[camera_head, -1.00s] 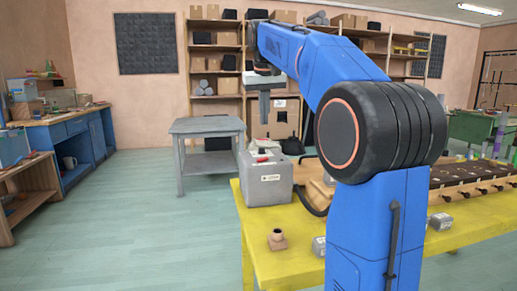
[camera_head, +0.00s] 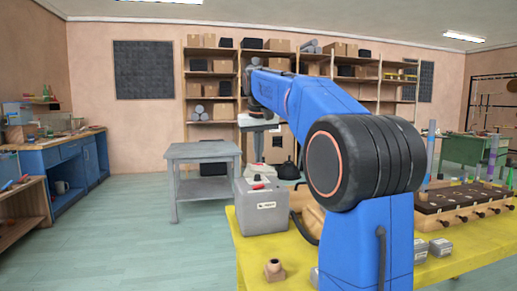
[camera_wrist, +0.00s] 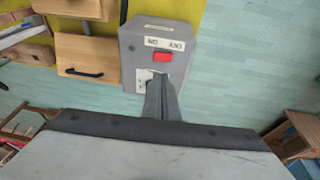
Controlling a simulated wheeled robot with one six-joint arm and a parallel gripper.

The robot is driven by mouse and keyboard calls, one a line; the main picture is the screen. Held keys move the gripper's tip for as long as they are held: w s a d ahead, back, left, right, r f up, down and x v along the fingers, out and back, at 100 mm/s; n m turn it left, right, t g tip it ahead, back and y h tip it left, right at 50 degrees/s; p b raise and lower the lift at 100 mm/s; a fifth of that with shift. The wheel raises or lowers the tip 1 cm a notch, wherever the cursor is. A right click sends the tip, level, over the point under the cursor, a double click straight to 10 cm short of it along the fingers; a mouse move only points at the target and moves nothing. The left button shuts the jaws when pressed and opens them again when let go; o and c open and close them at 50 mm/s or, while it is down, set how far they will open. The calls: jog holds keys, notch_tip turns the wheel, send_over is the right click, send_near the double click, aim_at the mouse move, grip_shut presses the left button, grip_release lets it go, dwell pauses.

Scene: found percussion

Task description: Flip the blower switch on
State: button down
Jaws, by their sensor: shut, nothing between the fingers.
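The blower box (camera_head: 264,212) is grey and stands on the left end of the yellow table. A red switch (camera_head: 258,186) is on its top. In the wrist view the box (camera_wrist: 130,30) shows from above, with the red switch (camera_wrist: 162,57) beside a white label (camera_wrist: 165,44) marked ON and OFF, seen upside down. My gripper (camera_head: 259,160) is above the box, pointing down. In the wrist view its shut, empty fingers (camera_wrist: 159,82) reach over the box just below the switch in the picture. Whether they touch the box is not clear.
Wooden boxes (camera_wrist: 88,60) stand right beside the blower box. The yellow table (camera_head: 300,262) also holds a small wooden piece (camera_head: 274,270) and a dark-topped wooden rack (camera_head: 465,197). A grey side table (camera_head: 202,152) stands behind. Floor to the left is open.

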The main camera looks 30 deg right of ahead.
aim_at(261, 185)
jog(key=x, duration=0.5)
jog(key=s+x, duration=0.1)
jog(key=x, duration=0.2)
jog(key=shift+d+f, duration=0.2)
jog(key=shift+f, duration=0.25)
jog(key=shift+s, duration=0.1)
